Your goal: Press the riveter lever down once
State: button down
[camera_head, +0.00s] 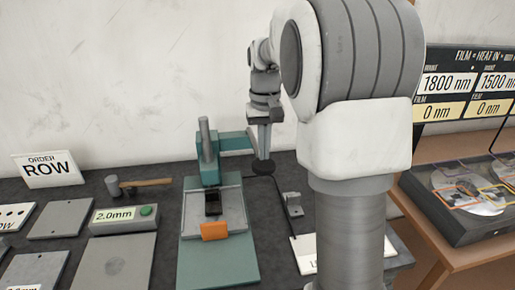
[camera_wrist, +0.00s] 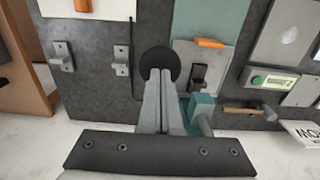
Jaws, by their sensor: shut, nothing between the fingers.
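The riveter is a teal press (camera_head: 209,165) on a teal base plate in the head view, with a grey cylinder on top. A teal lever arm (camera_head: 236,141) runs from it to the right. A dark round knob (camera_head: 263,167) shows at my fingertips. My gripper (camera_head: 264,153) is shut with nothing between its fingers and points down over the knob. In the wrist view the shut gripper (camera_wrist: 161,78) covers part of the round dark knob (camera_wrist: 159,60), and the teal riveter (camera_wrist: 199,110) is just right. I cannot tell whether the fingertips touch the knob.
An orange block (camera_head: 214,231) lies at the front of the riveter's grey plate. A hammer (camera_head: 137,184) and a 2.0mm box with a green button (camera_head: 146,211) are left. A small grey bracket (camera_head: 292,204) is right of the riveter. My arm hides much of the right side.

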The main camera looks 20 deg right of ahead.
aim_at(264, 164)
jog(key=shift+f+b, duration=2.2)
jog(key=shift+f, duration=1.15)
jog(key=shift+r, duration=0.1)
notch_tip(264, 164, up, 10)
jog(key=p, duration=0.9)
